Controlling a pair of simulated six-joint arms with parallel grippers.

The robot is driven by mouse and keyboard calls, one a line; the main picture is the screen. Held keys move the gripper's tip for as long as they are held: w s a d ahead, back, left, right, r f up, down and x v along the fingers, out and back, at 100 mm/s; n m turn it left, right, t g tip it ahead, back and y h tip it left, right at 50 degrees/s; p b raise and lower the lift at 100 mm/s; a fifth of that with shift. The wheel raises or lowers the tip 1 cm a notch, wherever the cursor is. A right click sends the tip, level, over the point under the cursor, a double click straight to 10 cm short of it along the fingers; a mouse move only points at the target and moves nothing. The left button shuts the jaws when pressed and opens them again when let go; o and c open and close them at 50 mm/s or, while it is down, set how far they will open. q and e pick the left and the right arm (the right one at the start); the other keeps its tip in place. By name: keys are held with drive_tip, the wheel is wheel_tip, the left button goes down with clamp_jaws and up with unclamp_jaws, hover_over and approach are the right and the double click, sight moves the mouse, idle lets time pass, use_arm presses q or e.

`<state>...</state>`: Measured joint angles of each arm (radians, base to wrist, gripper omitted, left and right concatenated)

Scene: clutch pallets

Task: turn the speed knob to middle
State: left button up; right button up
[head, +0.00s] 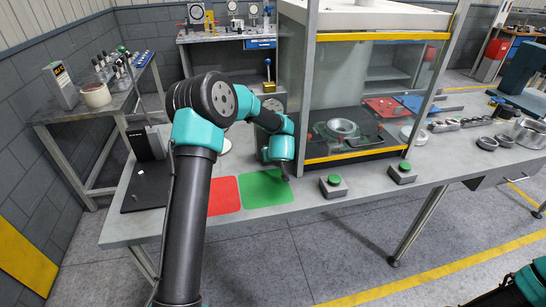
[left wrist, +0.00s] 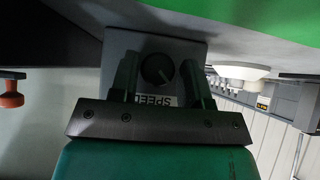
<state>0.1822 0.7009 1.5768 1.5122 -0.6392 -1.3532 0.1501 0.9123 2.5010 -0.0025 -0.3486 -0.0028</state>
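The speed knob (left wrist: 157,68) is a round dark knob on a grey box (left wrist: 178,46) with an upside-down SPEED label (left wrist: 152,100) in the left wrist view. A pale pointer mark shows on the knob; its exact setting is hard to read. My left gripper (left wrist: 158,76) is open, one finger on each side of the knob, with visible gaps between fingers and knob.
A red mat (head: 223,196) and a green mat (head: 264,189) lie on the grey table. Two green-button boxes (head: 333,185) (head: 401,173) stand at the front edge. A glass enclosure with yellow bars (head: 357,155) stands right of my gripper. Metal rings (head: 487,143) lie farther right.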

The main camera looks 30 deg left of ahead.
use_arm(q)
drive_tip(key=shift+d, duration=0.15)
drive_tip(key=v, duration=1.7)
drive_tip(key=shift+r, duration=0.15)
drive_tip(key=shift+s, duration=0.1)
